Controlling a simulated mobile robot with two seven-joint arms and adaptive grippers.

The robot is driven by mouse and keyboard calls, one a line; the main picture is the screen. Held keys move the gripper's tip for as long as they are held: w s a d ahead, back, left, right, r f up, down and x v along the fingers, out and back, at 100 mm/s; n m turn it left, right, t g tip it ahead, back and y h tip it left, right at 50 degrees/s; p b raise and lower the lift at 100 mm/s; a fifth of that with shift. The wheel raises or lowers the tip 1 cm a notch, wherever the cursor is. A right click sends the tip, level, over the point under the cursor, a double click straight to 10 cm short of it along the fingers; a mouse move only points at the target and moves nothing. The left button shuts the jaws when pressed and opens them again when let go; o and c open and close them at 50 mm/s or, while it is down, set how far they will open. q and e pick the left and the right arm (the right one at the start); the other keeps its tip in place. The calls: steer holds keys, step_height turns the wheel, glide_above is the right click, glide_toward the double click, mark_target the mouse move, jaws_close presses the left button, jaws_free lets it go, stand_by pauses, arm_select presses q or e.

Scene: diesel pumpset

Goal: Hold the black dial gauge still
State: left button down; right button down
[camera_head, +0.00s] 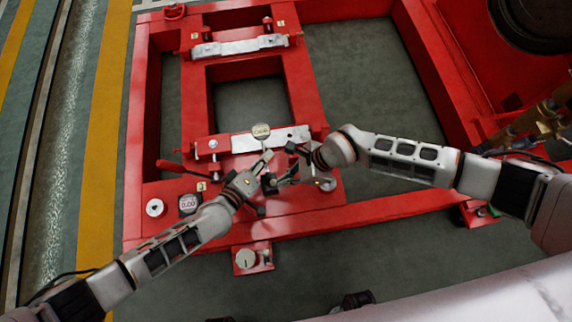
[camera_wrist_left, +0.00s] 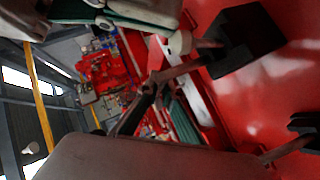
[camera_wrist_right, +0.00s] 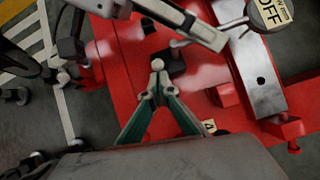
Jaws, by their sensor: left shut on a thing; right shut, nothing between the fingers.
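My left gripper (camera_head: 267,157) is shut just below the face, apparently on the gauge's thin stem; the exact contact is hidden. A black block with a rod (camera_wrist_left: 242,40) stands on the red surface near the left fingers. My right gripper (camera_wrist_right: 157,72) is shut and empty, close to the block and the left gripper.
The red frame (camera_head: 133,190) surrounds open gaps with grey floor below. Pale metal bars (camera_head: 240,46) cross it.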

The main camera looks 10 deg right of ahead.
mark_target(275, 183)
steer(key=shift+a+r, duration=0.2)
steer(key=shift+a, duration=0.05)
steer(key=shift+a+r, duration=0.3)
steer(key=shift+a, duration=0.35)
steer(key=shift+a+r, duration=0.25)
steer(key=shift+a, duration=0.35)
steer(key=shift+r, duration=0.15)
steer(key=shift+r, duration=0.7)
